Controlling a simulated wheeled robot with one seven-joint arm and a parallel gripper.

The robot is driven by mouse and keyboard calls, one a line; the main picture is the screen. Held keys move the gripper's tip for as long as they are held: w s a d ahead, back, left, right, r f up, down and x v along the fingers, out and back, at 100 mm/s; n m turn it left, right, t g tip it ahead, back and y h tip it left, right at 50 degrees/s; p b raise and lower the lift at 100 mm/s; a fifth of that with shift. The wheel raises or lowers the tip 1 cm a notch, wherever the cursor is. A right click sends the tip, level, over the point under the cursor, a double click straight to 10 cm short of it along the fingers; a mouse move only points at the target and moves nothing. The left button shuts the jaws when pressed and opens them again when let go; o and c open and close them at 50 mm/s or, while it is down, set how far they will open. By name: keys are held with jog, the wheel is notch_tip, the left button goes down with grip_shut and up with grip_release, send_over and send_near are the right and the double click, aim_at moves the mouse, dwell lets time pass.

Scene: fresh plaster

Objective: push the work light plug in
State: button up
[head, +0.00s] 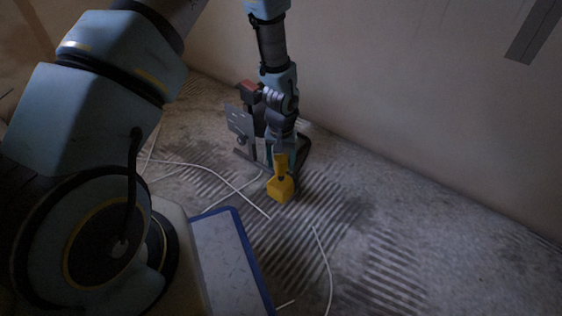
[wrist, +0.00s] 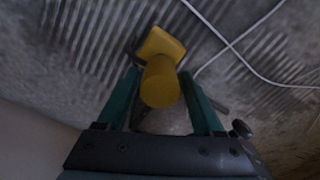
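A yellow piece, which I take for the work light plug (head: 280,188), has a square block and a round stub. In the wrist view the plug (wrist: 161,84) has its stub towards the camera, between my two teal fingers. My gripper (head: 282,158) points down, and its fingers (wrist: 160,78) appear to press on both sides of the stub. I cannot tell whether the block touches the floor. A grey plate on a dark stand (head: 239,121), perhaps the work light, is just left of my gripper and partly hidden by my arm. No socket can be made out clearly.
A small red box (head: 249,88) is above the grey plate, close to my wrist. White cables (head: 204,166) lie across the ridged grey floor, also in the wrist view (wrist: 237,47). A plaster wall (head: 420,110) rises behind.

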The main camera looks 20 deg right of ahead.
grip_shut()
dwell(0.3)
dwell(0.4)
